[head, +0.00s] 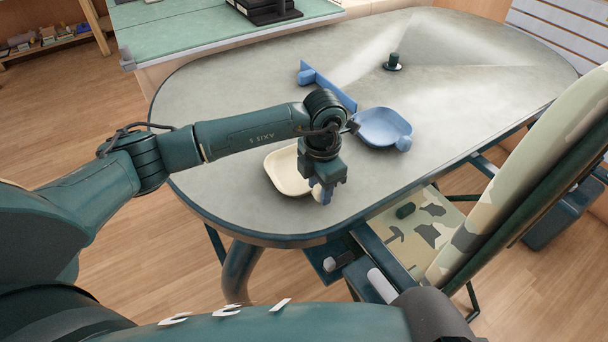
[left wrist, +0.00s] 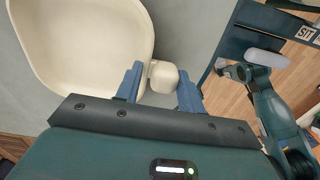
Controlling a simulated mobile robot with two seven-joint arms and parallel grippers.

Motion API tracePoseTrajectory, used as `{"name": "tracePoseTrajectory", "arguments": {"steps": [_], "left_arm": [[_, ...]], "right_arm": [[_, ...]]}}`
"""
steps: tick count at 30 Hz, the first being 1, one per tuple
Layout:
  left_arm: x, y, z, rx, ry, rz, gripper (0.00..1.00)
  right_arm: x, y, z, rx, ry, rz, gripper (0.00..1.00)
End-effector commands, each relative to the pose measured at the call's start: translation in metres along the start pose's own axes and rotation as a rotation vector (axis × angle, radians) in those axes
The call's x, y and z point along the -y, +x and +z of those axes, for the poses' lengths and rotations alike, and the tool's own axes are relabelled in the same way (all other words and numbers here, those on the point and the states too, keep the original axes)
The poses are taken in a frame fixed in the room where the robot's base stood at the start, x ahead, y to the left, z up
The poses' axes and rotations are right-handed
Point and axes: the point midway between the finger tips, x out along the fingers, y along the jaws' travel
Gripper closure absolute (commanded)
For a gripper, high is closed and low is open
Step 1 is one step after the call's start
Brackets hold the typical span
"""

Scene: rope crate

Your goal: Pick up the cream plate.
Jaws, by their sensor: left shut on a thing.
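The cream plate (head: 285,172) is a shallow rounded-square dish near the front edge of the grey table. It has a short rounded knob at one side. My left gripper (head: 325,193) is over the plate's right side, pointing down, and partly hides it. In the left wrist view the plate (left wrist: 85,45) fills the upper left, and its knob (left wrist: 163,77) sits between the two blue fingers of my left gripper (left wrist: 160,88). The gripper is shut on this knob. The plate looks level; I cannot tell whether it touches the table. My right gripper is not identifiable in either view.
A blue dish (head: 380,127) with a knob lies right of my left wrist. A blue bar-shaped object (head: 327,86) lies behind it. A dark green knob (head: 393,62) stands farther back on the table (head: 235,85). A camouflage chair (head: 430,225) stands close at the right front.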

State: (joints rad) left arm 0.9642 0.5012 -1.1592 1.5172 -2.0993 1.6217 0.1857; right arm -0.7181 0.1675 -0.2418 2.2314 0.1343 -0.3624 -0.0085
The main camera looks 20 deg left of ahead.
Motion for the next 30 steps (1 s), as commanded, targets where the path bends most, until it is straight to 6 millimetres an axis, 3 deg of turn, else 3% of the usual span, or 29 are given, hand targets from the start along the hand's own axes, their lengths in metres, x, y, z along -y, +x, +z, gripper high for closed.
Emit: {"name": "tracePoseTrajectory", "arguments": {"steps": [8,17,30], "left_arm": [[0.000,0.000,0.000,0.000,0.000,0.000,0.94],[0.000,-0.006,0.001,0.003,0.000,0.000,0.94],[-0.001,-0.085,0.001,0.003,0.001,0.002,0.94]], "right_arm": [[0.000,0.000,0.000,0.000,0.000,0.000,0.64],[0.000,0.000,-0.001,-0.001,0.000,0.000,0.64],[0.001,0.000,0.000,0.003,0.002,-0.001,0.64]]}}
